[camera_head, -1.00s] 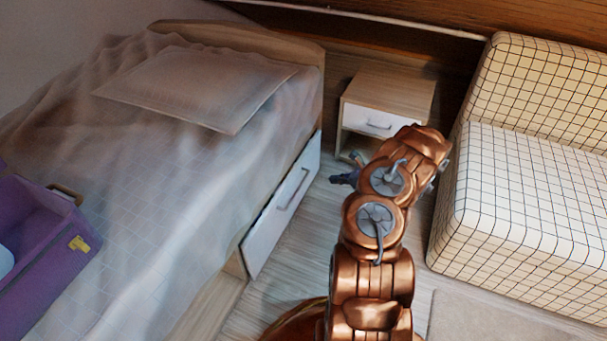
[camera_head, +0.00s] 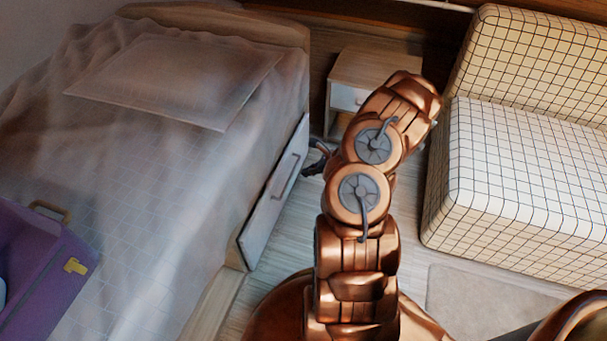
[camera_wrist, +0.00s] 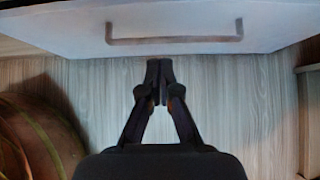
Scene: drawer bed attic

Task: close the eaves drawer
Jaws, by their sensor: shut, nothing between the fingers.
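The drawer with a white front (camera_head: 262,225) and a grey bar handle sits low in the bed's side. Its front appears to stand out from the wooden bed base; the drawer's inside is hidden. My gripper (camera_head: 313,163) is dark, just right of the drawer front's far part in the head view, partly hidden by my arm. In the wrist view, the white front (camera_wrist: 75,28) and its handle (camera_wrist: 175,39) span the top. My gripper's fingers (camera_wrist: 159,68) are shut and empty, their tips at the front's lower edge; I cannot tell whether they touch.
The bed (camera_head: 150,190) fills the left, with a purple box (camera_head: 45,275) on it. A small nightstand (camera_head: 375,66) stands at the back. A checked sofa (camera_head: 530,190) is on the right. Wooden floor lies between bed and sofa, with a pale rug (camera_head: 470,300) in front.

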